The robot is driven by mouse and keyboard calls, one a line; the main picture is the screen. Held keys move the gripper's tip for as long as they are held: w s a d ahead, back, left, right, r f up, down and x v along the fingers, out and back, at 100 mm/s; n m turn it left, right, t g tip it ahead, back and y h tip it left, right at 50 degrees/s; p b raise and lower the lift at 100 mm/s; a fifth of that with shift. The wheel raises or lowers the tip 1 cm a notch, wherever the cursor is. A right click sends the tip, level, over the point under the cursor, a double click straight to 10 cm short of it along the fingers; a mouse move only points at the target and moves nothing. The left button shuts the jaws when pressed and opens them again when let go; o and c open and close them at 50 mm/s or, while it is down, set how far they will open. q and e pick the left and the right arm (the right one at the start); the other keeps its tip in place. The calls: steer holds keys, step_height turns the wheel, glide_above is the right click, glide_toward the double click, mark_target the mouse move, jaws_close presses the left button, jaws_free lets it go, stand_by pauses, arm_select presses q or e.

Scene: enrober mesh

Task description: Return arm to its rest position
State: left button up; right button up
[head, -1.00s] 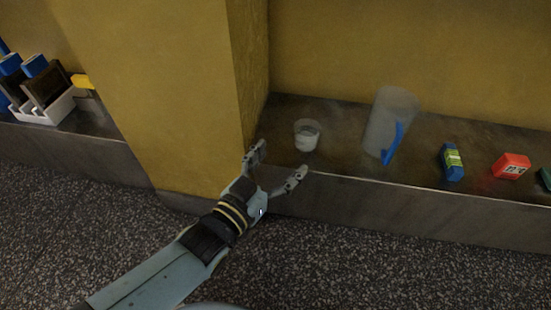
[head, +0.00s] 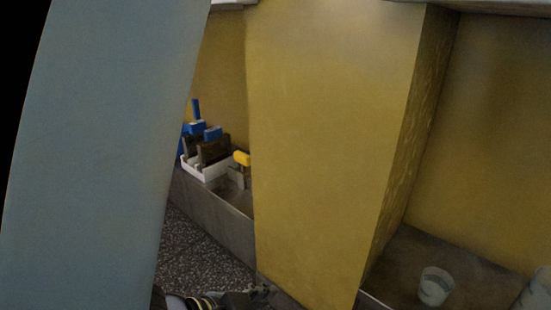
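A large grey-blue link of my own arm (head: 95,150) fills the left of the head view, close to the camera. My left gripper (head: 264,295) shows only in part at the bottom edge, with yellow bands on its wrist. It is in front of the foot of the yellow pillar (head: 330,140). The frame edge cuts it off, so I cannot tell how far its fingers are apart, and I see nothing held in it. My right gripper is not in view.
A clear cup (head: 435,287) stands on the dark ledge (head: 395,262) at lower right. A clear container (head: 538,293) is cut off at the right edge. Left of the pillar, a white rack (head: 205,172) holds brown and blue items beside a yellow-topped item (head: 241,158).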

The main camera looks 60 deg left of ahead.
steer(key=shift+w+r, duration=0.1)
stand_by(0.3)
